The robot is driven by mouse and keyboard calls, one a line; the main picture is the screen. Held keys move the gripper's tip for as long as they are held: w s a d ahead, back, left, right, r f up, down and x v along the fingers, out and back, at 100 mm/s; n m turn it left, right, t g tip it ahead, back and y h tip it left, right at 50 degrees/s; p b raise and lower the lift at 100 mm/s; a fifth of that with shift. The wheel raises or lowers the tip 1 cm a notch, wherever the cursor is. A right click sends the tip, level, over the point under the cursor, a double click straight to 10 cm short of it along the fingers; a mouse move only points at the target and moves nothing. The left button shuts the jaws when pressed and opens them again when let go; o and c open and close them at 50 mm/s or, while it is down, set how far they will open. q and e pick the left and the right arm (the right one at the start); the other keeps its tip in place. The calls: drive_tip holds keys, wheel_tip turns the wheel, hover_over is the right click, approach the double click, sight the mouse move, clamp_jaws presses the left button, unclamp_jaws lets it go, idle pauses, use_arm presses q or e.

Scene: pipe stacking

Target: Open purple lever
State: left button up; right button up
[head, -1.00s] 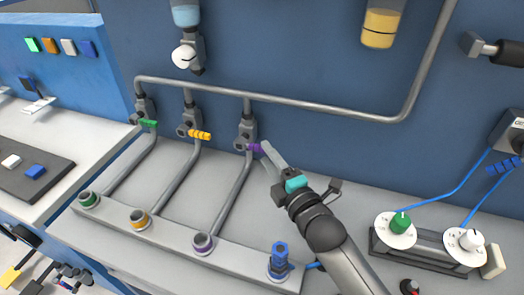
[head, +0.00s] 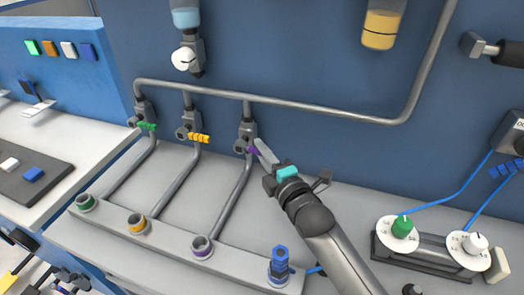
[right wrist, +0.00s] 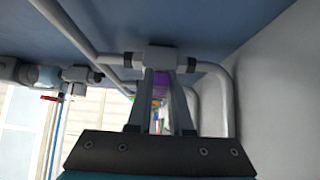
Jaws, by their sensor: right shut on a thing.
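The purple lever (head: 252,150) sits on the third valve (head: 246,132) from the left, on the pipe above the purple-ringed socket (head: 201,246). My right gripper (head: 260,147) reaches it from the lower right and is shut on it, with the fingers covering part of it. In the right wrist view, purple (right wrist: 159,86) shows between my two fingers (right wrist: 160,95), in front of a grey valve body and pipe. The lever's exact angle is hard to tell. My left gripper is not in view.
A green lever (head: 148,126) and a yellow lever (head: 199,138) are on the valves to the left. A long grey pipe (head: 300,105) runs above them along the blue wall. Green (head: 403,227) and white knobs are at right.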

clamp_jaws()
idle(0.8)
